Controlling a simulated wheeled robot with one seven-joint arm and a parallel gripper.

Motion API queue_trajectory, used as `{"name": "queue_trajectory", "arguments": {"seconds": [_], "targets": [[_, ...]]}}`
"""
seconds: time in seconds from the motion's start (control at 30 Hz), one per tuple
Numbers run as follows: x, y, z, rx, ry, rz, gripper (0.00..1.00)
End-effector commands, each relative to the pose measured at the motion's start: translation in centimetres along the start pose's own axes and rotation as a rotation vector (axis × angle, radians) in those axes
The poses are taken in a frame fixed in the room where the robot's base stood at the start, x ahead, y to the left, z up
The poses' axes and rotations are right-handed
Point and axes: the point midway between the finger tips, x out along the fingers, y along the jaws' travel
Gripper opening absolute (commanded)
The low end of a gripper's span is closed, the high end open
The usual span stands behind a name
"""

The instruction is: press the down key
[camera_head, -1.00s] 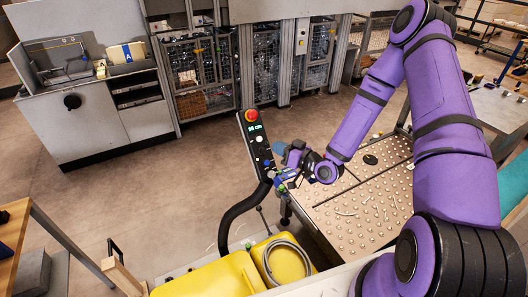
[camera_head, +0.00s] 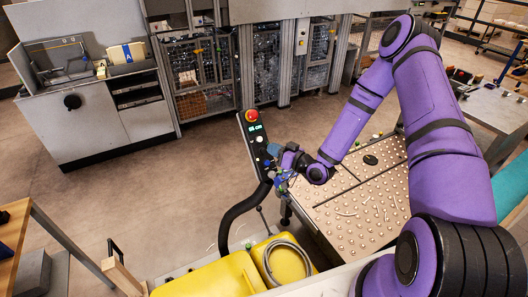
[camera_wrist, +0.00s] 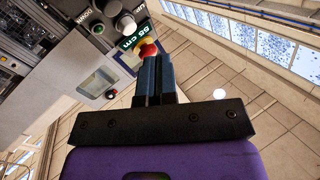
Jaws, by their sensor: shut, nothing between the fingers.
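A dark control panel (camera_head: 256,142) stands upright on a curved black post. It has a red mushroom button (camera_head: 252,115) at its top, a green-lit display (camera_head: 255,128) and several round keys below. In the wrist view the display (camera_wrist: 132,36) reads about 65 cm, beside a pale key (camera_wrist: 126,25) and a dark key (camera_wrist: 98,28). In the head view my gripper (camera_head: 274,168) is beside the panel's lower keys; contact cannot be told.
A metal ball-topped table (camera_head: 365,205) lies right of the panel. Yellow covers (camera_head: 225,277) with a grey hose (camera_head: 285,258) are in front. Fenced cages (camera_head: 200,75) and a grey cabinet (camera_head: 95,120) stand behind. The floor left of the panel is clear.

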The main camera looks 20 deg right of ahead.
Motion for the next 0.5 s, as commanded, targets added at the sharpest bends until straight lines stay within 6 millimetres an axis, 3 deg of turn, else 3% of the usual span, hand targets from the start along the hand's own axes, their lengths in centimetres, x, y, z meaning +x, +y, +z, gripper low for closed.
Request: {"name": "queue_trajectory", "arguments": {"seconds": [0.23, 0.5], "targets": [[1.9, 1.4, 1.5, 0.001, 0.000, 0.000, 0.00], [2.9, 2.1, 2.1, 0.000, -0.001, 0.001, 0.00]]}}
